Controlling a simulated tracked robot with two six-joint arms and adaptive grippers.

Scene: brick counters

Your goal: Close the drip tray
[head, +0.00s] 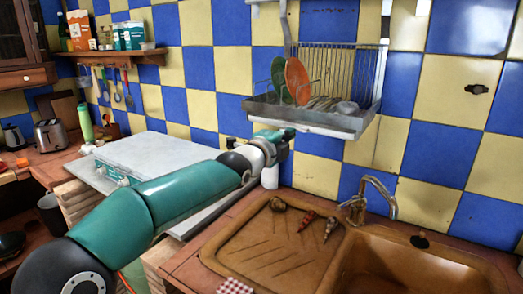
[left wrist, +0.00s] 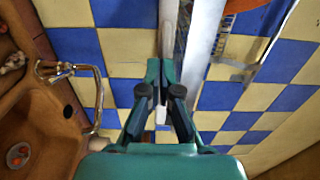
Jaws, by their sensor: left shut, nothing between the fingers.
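The drip tray (head: 328,132) shows as a pale, thin strip along the underside of the wall dish rack (head: 372,100). My left gripper (head: 286,136) is shut and empty at the front of the tray, near its left part, and covers some of its edge. In the left wrist view the shut fingers (left wrist: 161,78) point at the long pale strip of the tray (left wrist: 168,32). The tips meet or nearly meet it; I cannot tell whether they touch. How far the tray sticks out is hard to tell. My right gripper is not in view.
The rack holds an orange plate (head: 298,80) and a green one. Below are a brown sink (head: 420,265) with a curved tap (head: 380,195) and a drainboard with small items. A white bottle (head: 270,177) stands under my gripper. The tiled wall is close behind.

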